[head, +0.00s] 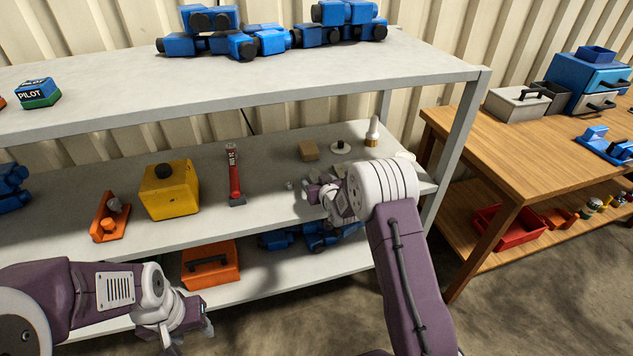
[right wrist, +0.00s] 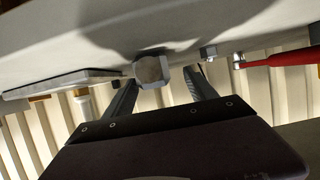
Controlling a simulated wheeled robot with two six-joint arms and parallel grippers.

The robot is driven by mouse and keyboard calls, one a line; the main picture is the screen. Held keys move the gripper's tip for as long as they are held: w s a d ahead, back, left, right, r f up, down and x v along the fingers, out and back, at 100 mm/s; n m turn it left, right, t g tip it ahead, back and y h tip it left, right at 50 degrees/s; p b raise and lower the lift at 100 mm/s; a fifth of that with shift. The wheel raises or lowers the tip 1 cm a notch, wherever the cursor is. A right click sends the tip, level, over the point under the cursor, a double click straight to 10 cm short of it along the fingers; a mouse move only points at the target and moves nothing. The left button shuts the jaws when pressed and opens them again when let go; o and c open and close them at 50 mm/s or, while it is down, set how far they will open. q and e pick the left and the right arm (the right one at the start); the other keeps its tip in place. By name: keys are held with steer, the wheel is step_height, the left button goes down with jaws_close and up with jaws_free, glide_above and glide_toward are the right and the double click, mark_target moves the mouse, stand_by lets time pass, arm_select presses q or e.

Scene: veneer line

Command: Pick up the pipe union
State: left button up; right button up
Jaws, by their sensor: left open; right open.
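In the right wrist view, a grey, many-sided piece that looks like the pipe union (right wrist: 152,70) rests on the shelf, its brownish end face towards the camera. It lies ahead of my right gripper (right wrist: 158,85), between the lines of the two spread fingers. I see no grip on it. In the head view, my right gripper (head: 325,192) is low over the middle shelf's right part and hides most of that spot. My left gripper (head: 205,318) is open and empty in front of the lower shelf.
On the middle shelf (head: 265,205) a small grey nut (head: 289,185), a red-handled tool (head: 235,175), a brown block (head: 308,150) and a brush (head: 372,132) stand near my right gripper. A yellow box (head: 169,190) is further left.

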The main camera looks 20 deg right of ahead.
mark_target(315, 174)
steer(key=shift+w, duration=0.35)
steer(key=x, duration=0.4)
steer(key=shift+w+d+r, duration=0.1)
steer(key=shift+w+d, duration=0.15)
steer(key=shift+w, duration=0.05)
steer(key=shift+s+r, duration=0.1)
steer(key=shift+c, duration=1.3)
jaws_close()
